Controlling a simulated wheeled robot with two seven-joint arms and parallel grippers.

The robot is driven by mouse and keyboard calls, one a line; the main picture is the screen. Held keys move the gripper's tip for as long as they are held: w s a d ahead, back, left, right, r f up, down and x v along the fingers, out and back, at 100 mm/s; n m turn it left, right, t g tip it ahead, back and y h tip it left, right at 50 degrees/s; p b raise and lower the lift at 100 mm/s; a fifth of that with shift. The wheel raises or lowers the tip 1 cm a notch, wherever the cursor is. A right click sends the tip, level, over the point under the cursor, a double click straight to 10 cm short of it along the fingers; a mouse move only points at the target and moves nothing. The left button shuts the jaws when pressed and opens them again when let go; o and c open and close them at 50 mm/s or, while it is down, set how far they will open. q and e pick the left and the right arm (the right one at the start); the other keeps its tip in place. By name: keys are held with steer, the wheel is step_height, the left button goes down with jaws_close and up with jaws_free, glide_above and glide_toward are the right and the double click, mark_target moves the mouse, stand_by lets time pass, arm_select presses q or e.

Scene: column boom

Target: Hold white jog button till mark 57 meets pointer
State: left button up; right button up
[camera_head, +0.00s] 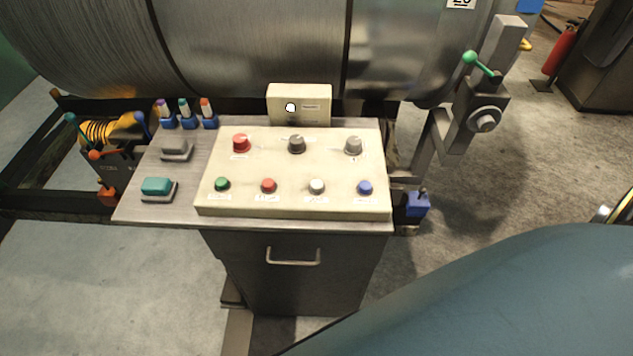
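The white jog button (317,186) is in the front row of a cream control panel (295,209), between a red button (268,185) and a blue button (364,187). Nothing touches it or covers it. A large grey metal cylinder (250,45) lies behind the panel. A white number plate (461,3), cut off by the top edge, seems to read 20. I see no mark 57, and I cannot make out a pointer. Neither of my grippers is in view.
A green button (222,184), a red knob (241,143) and two grey knobs (297,144) share the panel. A green-handled lever bracket (480,110) stands at right. A large blue curved surface (500,300) fills the lower right. Space above the panel is clear.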

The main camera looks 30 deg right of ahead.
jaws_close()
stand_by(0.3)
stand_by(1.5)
